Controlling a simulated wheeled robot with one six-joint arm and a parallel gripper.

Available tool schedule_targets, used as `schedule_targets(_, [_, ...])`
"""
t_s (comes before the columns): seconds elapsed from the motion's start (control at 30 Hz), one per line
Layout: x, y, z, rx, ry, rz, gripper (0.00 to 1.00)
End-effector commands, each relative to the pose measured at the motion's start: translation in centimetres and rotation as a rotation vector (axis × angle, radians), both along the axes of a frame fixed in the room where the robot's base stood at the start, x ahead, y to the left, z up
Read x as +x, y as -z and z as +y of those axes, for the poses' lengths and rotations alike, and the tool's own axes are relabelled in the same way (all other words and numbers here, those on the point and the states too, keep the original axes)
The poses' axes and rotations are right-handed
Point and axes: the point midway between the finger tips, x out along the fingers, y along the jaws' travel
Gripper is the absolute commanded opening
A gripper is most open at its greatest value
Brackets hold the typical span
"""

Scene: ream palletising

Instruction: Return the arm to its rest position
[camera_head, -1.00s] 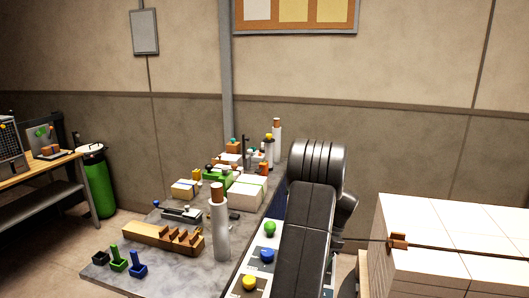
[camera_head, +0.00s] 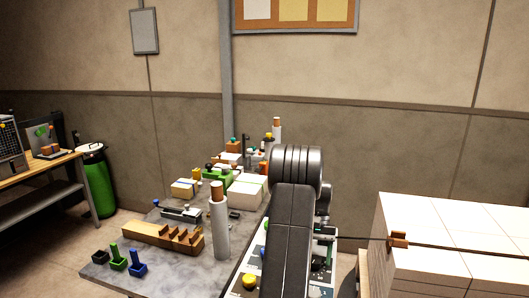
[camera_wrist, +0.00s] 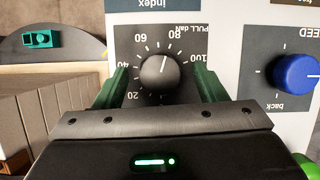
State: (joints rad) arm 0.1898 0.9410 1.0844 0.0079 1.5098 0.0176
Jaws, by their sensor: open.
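My arm (camera_head: 290,235) is black and stands in the middle of the head view, in front of the control panel. In the wrist view my gripper (camera_wrist: 161,76) is open, with its two green fingers apart and nothing held between them. A black dial knob (camera_wrist: 161,72) on the panel shows between the fingers, beyond the gripper body. I cannot tell how far the fingertips are from the panel. A blue knob (camera_wrist: 296,72) is to the right of the gripper. In the head view the arm hides much of the panel.
A grey table (camera_head: 185,268) at left holds a wooden block (camera_head: 160,238), a white cylinder (camera_head: 220,230) and several small items. A strapped stack of white reams (camera_head: 450,245) stands at right, close to the arm. A yellow button (camera_head: 250,281) is on the panel.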

Motion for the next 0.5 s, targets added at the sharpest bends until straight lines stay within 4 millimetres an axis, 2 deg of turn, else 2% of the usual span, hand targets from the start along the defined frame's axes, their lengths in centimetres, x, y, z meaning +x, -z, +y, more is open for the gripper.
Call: schedule_targets(0.5, [-0.04, 0.12, 0.36, -0.001, -0.508, 0.000, 0.65])
